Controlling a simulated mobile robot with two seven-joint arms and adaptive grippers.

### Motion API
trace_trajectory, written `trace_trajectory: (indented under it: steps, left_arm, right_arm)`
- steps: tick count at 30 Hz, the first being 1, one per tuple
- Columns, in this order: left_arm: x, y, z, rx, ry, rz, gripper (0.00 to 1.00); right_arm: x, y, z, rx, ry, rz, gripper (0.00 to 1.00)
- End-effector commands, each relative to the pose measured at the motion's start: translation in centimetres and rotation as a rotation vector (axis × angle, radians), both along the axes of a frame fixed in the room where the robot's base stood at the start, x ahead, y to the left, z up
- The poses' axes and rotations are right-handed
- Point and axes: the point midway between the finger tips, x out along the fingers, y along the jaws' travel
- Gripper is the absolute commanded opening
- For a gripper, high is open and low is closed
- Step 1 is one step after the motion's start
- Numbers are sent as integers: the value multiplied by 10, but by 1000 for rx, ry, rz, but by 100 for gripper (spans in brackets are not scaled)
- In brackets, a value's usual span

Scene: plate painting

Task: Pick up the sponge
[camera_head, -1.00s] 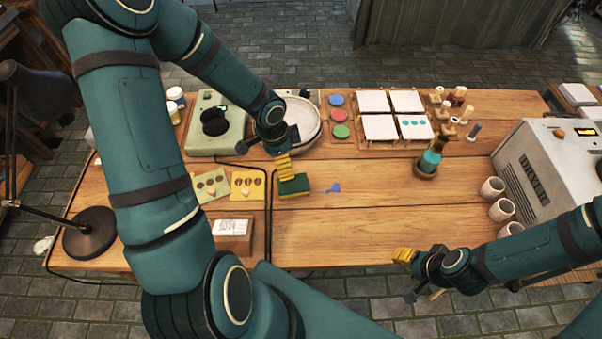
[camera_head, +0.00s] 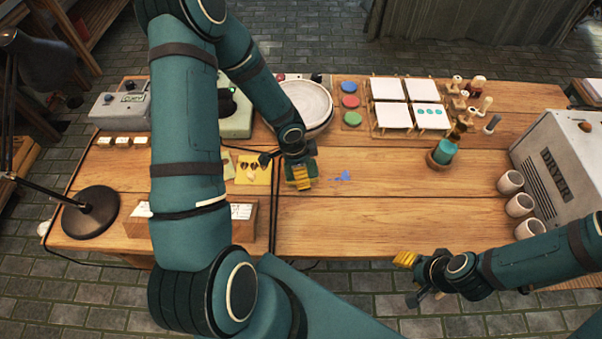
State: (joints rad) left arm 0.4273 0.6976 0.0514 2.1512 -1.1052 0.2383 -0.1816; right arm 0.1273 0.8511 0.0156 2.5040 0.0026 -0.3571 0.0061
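The sponge (camera_head: 311,182), green and yellow, lies on the wooden table left of a blue paint smear (camera_head: 342,176). It is now mostly hidden under my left gripper (camera_head: 301,183), with only a little of its edge showing. The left gripper points down with its yellow fingers right over the sponge. I cannot tell whether the fingers are around it or touching it, or how far apart they are. My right gripper (camera_head: 403,259) is off the table's front edge, away from the sponge, and its finger gap is unclear.
A round pale basin (camera_head: 301,103) stands behind my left gripper. Yellow cards (camera_head: 254,169) lie to its left. White tiles on a rack (camera_head: 409,104), a teal-filled pot (camera_head: 442,153), cups (camera_head: 519,205) and a dryer (camera_head: 560,160) are to the right. The table's front middle is clear.

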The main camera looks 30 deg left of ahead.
Motion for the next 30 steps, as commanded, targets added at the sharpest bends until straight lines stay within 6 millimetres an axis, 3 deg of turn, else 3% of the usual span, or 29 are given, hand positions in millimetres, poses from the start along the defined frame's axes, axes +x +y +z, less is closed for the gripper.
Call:
trace_trajectory:
  steps: [3,10,12,15,26,30]
  left_arm:
    - [1,0,-9,1,-1,0,100]
    - [1,-1,-9,1,-1,1,100]
    - [1,-1,-9,1,-1,1,80]
    - [1,-1,-9,1,-1,1,60]
    - [1,-1,-9,1,-1,1,58]
    - [1,0,1,0,-2,3,58]
  right_arm:
    - [-1,0,-4,0,2,2,47]
    - [-1,0,-3,0,3,2,47]
    - [-1,0,-3,0,3,2,47]
    - [-1,0,-3,0,3,2,47]
    - [-1,0,-3,0,2,2,47]
    - [0,0,1,0,1,0,47]
